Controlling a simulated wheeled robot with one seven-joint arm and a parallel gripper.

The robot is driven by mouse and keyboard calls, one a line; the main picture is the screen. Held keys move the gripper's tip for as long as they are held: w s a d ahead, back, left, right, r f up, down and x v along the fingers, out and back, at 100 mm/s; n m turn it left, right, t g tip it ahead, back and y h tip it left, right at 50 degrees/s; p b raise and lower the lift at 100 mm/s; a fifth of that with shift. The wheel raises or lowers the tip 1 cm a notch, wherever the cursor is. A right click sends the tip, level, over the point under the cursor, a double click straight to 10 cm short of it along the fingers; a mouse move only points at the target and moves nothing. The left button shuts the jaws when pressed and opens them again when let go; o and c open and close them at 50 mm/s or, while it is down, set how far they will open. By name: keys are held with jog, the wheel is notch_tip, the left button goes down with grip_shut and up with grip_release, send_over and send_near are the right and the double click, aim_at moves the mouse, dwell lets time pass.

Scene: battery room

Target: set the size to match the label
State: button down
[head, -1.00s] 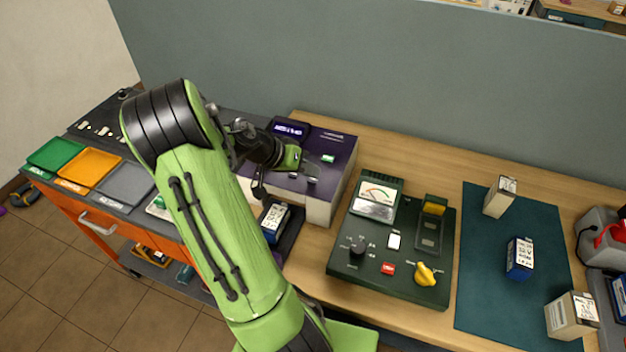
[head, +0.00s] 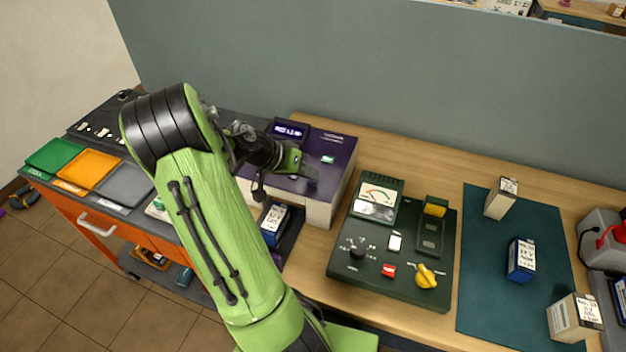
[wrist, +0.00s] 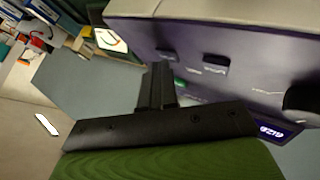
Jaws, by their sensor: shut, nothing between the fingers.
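A charger-like device with a purple top (head: 338,150) stands on the bench, with a lit display (head: 290,130) and a green button (head: 327,159). A blue battery with a white label (head: 274,222) sits in front of it; its label is too small to read. My gripper (head: 311,173) is shut and empty, low over the purple panel. In the wrist view, its closed fingers (wrist: 157,78) point at the panel beside dark keys (wrist: 215,61), a round dark knob (wrist: 303,98) and the display (wrist: 274,131), which seems to read "SIZE". Whether the fingers touch a key, I cannot tell.
A dark green tester (head: 345,267) with a dial and a yellow knob stands to the right. A teal mat (head: 480,300) holds several boxed batteries. Coloured trays (head: 90,166) lie on the orange cart at left. A grey wall closes the back.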

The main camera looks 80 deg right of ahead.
aim_at(308, 182)
jog(key=shift+r+p, duration=0.55)
jog(key=shift+r, duration=0.2)
notch_tip(308, 182, up, 5)
jog(key=p, duration=0.4)
jog(key=shift+r, duration=0.1)
dwell(2.2)
